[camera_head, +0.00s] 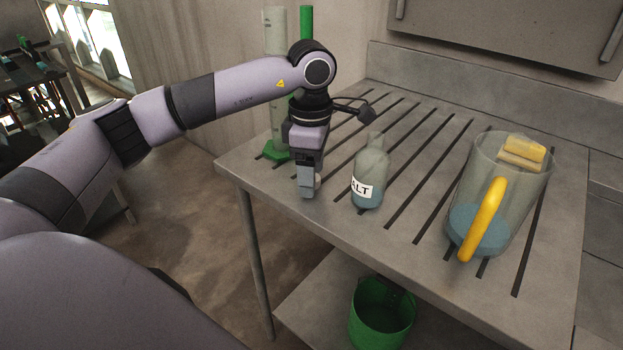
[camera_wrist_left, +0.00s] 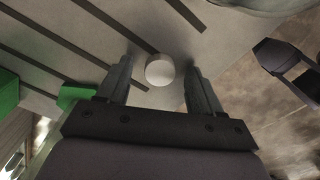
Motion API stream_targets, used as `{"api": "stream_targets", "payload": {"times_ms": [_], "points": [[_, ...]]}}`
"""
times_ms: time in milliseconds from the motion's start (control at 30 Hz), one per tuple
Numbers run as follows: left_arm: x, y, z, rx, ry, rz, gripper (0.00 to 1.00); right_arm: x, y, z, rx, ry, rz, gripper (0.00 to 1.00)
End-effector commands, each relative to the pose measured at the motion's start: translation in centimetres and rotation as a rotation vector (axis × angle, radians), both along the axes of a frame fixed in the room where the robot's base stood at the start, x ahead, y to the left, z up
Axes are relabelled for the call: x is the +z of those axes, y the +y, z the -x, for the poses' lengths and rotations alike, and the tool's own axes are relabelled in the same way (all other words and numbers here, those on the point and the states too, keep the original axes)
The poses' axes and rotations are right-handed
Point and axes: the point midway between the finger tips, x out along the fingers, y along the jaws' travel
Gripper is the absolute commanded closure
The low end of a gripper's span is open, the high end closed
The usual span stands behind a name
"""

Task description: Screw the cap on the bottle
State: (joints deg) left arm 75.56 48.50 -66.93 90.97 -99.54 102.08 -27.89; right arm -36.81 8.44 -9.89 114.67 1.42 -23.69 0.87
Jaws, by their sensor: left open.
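The white round cap (camera_wrist_left: 160,70) lies between the fingers of my left gripper (camera_wrist_left: 158,88) in the left wrist view. My left gripper is open, one finger on each side of the cap, with gaps visible. In the head view my left gripper (camera_head: 308,190) points down at the table's front-left edge, left of the bottle.
A large clear jug (camera_head: 505,165) with a yellow handle stands at the right of the table (camera_head: 420,240). A tall clear cylinder (camera_head: 276,125) with a green base stands behind my left arm. A green bucket (camera_head: 382,315) sits on the lower shelf.

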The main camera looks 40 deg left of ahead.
Motion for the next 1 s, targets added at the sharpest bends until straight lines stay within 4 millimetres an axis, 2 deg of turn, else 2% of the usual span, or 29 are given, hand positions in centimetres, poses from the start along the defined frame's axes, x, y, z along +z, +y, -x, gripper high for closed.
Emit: {"api": "stream_targets", "payload": {"times_ms": [267, 400, 433, 467, 767, 1000], "points": [[0.0, 0.0, 0.0, 0.000, 0.000, 0.000, 0.34, 0.0, 0.0, 0.0, 0.000, 0.000, 0.000, 0.57], [0.0, 0.0, 0.0, 0.000, 0.000, 0.000, 0.80, 0.0, 0.0, 0.0, 0.000, 0.000, 0.000, 0.57], [0.0, 0.0, 0.0, 0.000, 0.000, 0.000, 0.90, 0.0, 0.0, 0.0, 0.000, 0.000, 0.000, 0.57], [0.0, 0.0, 0.0, 0.000, 0.000, 0.000, 0.93, 0.0, 0.0, 0.0, 0.000, 0.000, 0.000, 0.57], [0.1, 0.0, 0.0, 0.000, -0.001, 0.000, 0.93, 0.0, 0.0, 0.0, -0.001, 0.000, -0.001, 0.57], [2.0, 0.0, -0.1, 0.000, -0.003, 0.000, 0.93, 0.1, 0.0, 0.0, -0.001, 0.000, -0.002, 0.57]]}}
